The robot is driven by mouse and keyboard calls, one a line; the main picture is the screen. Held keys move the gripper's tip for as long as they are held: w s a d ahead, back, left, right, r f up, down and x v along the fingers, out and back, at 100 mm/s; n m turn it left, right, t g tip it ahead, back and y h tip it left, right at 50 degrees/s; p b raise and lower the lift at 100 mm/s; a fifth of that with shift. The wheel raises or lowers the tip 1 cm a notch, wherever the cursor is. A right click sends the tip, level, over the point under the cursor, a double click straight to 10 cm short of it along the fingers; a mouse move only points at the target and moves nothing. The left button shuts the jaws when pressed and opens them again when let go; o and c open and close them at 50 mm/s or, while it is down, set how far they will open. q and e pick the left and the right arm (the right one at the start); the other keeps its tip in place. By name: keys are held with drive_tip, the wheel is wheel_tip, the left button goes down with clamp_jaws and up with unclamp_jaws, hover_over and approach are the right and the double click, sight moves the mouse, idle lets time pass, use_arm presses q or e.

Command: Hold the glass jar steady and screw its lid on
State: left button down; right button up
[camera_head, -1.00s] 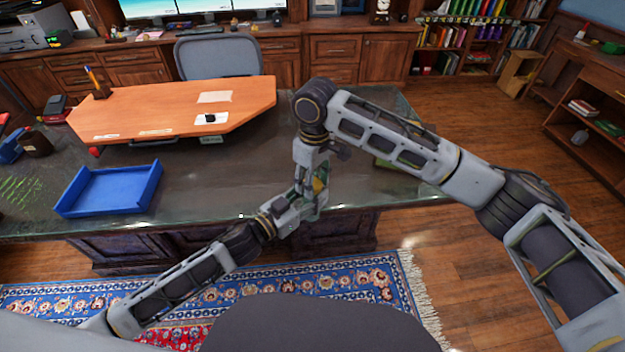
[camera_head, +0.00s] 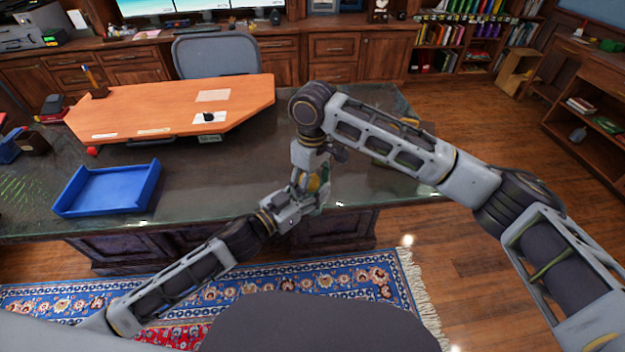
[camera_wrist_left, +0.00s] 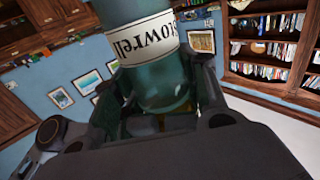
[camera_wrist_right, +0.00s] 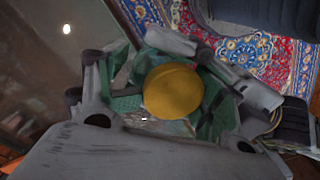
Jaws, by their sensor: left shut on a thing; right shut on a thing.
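The glass jar (camera_wrist_left: 160,70) is greenish and see-through, with a white lettered label, and shows large in the left wrist view. My left gripper (camera_head: 312,200) is shut on the jar at the desk's front edge; its fingers (camera_wrist_left: 158,115) lie on both sides of the glass. The round yellow lid (camera_wrist_right: 173,91) shows in the right wrist view. My right gripper (camera_wrist_right: 165,100) comes from above and is shut on the lid, its fingers on either side. In the head view the jar and lid are mostly hidden by the grippers. How far the lid is seated cannot be told.
The dark desk (camera_head: 215,175) holds a blue tray (camera_head: 107,190) at left and an orange desk board (camera_head: 170,108) farther back. A grey chair (camera_head: 218,58) stands behind. A patterned rug (camera_head: 380,280) lies in front of the desk. The desk top between tray and arms is clear.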

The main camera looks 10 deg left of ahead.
drive_tip(key=shift+s+d+f, duration=0.15)
drive_tip(key=shift+s+f, duration=0.05)
drive_tip(key=shift+f, duration=0.05)
drive_tip(key=shift+r, duration=0.1)
drive_tip(key=shift+w+r, duration=0.15)
drive_tip(key=shift+r, duration=1.95)
drive_tip(key=c, duration=0.5)
drive_tip(key=shift+c, duration=0.2)
drive_tip(key=shift+f, duration=0.25)
drive_tip(key=shift+r, duration=0.1)
